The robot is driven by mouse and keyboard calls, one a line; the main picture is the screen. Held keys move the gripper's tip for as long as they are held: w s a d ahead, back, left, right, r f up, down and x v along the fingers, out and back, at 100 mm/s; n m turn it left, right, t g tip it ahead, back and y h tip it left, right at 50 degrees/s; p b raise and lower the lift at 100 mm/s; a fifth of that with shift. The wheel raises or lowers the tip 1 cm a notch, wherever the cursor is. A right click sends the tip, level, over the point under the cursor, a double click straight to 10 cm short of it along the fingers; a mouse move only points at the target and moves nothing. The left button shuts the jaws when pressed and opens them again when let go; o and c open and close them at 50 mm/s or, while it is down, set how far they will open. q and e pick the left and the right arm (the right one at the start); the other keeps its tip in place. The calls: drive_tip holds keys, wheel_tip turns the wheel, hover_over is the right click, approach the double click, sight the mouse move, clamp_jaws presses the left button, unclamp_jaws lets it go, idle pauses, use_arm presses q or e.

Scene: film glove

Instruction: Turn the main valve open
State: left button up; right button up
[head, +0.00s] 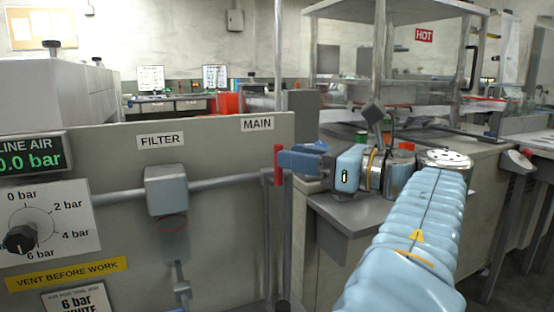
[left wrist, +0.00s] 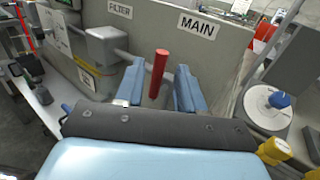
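The main valve's red handle (head: 278,165) stands upright, across the horizontal pipe, at the right end of the panel below the MAIN label (head: 257,124). My left gripper (head: 290,161) reaches it from the right in the head view. In the left wrist view the red handle (left wrist: 159,73) stands between the two blue fingers of the left gripper (left wrist: 157,90), with gaps on both sides. The fingers are open and hold nothing. The valve body is mostly hidden behind the handle and fingers. My right gripper is not in view.
A grey filter (head: 166,190) sits on the pipe left of the valve. A display (head: 30,154) reads 0.0 bar, partly cut off. A black regulator knob (head: 20,238) is below it. A grey bench (head: 350,212) stands behind my left arm.

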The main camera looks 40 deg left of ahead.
sight(279, 183)
use_arm(q)
drive_tip(key=a, duration=0.4)
drive_tip(key=shift+s+a, duration=0.15)
drive_tip(key=shift+s, duration=0.1)
clamp_jaws()
